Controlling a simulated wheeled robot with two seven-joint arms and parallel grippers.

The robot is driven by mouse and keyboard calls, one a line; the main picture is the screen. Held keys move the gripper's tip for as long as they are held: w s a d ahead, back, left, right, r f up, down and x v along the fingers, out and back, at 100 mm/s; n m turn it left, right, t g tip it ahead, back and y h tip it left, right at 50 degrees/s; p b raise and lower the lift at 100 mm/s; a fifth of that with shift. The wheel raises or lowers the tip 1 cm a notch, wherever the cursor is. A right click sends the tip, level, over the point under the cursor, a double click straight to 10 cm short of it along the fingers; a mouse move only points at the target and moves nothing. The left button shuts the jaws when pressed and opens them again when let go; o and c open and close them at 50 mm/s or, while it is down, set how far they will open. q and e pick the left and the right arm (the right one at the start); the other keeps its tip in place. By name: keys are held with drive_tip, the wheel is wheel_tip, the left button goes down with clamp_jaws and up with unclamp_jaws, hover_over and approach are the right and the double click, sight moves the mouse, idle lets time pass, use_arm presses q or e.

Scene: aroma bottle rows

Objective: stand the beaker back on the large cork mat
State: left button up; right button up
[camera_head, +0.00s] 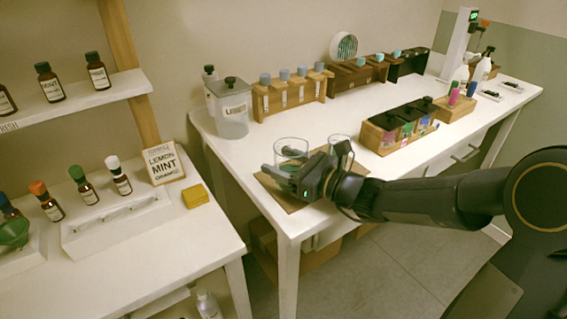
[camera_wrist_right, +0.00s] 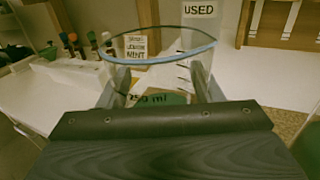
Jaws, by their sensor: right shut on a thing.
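The clear glass beaker (camera_head: 292,147) has a round rim and something green low inside. In the right wrist view the beaker (camera_wrist_right: 158,57) shows a "250 ml" mark between the fingers. My right gripper (camera_head: 284,172) is shut on it from the side, one finger on each side of the glass (camera_wrist_right: 160,88). The brown cork mat (camera_head: 272,188) lies at the table's near left corner, under the gripper. The beaker is over or on the mat; its base is hidden, so contact cannot be told. My left gripper is not in view.
A smaller glass (camera_head: 340,145) stands just behind my right wrist. A wooden box with black-lidded jars (camera_head: 385,130) is to the right. The "USED" container (camera_head: 232,108) and a wooden rack (camera_head: 290,100) stand behind. The table centre is clear.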

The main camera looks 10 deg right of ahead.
drive_tip(key=shift+f, duration=0.2)
drive_tip(key=o, duration=1.1)
drive_tip(key=shift+o, duration=0.2)
drive_tip(key=shift+r, duration=0.15)
